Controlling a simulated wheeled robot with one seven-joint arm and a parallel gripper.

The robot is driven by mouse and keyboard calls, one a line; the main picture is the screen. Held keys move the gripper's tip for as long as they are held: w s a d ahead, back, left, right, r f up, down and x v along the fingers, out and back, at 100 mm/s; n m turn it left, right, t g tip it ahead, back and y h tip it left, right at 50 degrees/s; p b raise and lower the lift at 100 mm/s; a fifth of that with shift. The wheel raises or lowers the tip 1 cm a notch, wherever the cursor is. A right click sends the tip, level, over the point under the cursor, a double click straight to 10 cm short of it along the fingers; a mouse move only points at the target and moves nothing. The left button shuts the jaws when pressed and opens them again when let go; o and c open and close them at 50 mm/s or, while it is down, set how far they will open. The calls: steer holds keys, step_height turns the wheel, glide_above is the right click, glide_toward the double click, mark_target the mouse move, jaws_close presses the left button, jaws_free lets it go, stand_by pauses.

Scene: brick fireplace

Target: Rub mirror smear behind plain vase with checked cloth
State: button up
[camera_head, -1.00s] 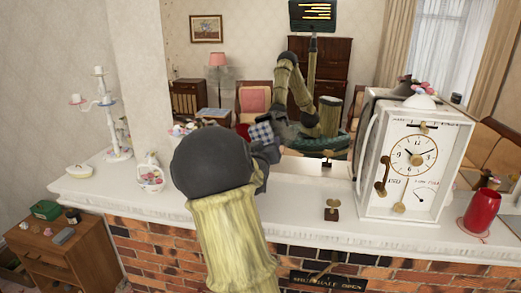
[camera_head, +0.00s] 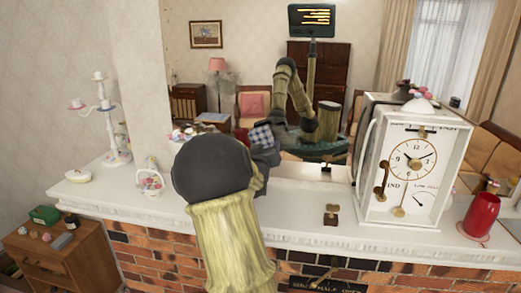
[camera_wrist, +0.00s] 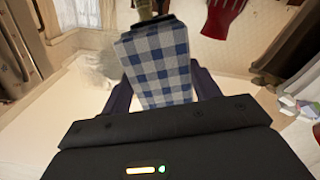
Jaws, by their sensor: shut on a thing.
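My gripper (camera_head: 264,148) is shut on the blue-and-white checked cloth (camera_head: 261,134), partly hidden behind my dark wrist. In the wrist view the cloth (camera_wrist: 158,62) sticks out beyond the fingers. A greyish smear (camera_head: 222,80) shows on the mirror (camera_head: 262,62), up and left of the cloth in the head view. A hazy grey patch (camera_wrist: 97,64) shows left of the cloth in the wrist view. A plain red vase (camera_head: 481,214) stands at the mantel's right end. I cannot tell whether the cloth touches the mirror.
The mantel front between basket and clock is mostly clear.

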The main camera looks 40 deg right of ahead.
mark_target(303, 145)
steer(key=shift+x, duration=0.95)
stand_by(0.3)
steer(key=shift+s+d+f+b, duration=0.1)
steer(key=shift+s+d+b, duration=0.45)
steer(key=shift+s+b, duration=0.2)
steer(key=shift+s+d+f+b, duration=0.1)
steer(key=shift+s+d+b, duration=0.45)
steer(key=shift+s+b, duration=0.2)
steer(key=shift+s+d+r, duration=0.1)
steer(key=shift+r, duration=0.05)
steer(key=shift+s+d+b, duration=1.35)
steer(key=shift+s, duration=0.05)
steer(key=shift+s+d+b, duration=1.3)
steer(key=shift+s+b, duration=0.2)
steer(key=shift+s, duration=0.05)
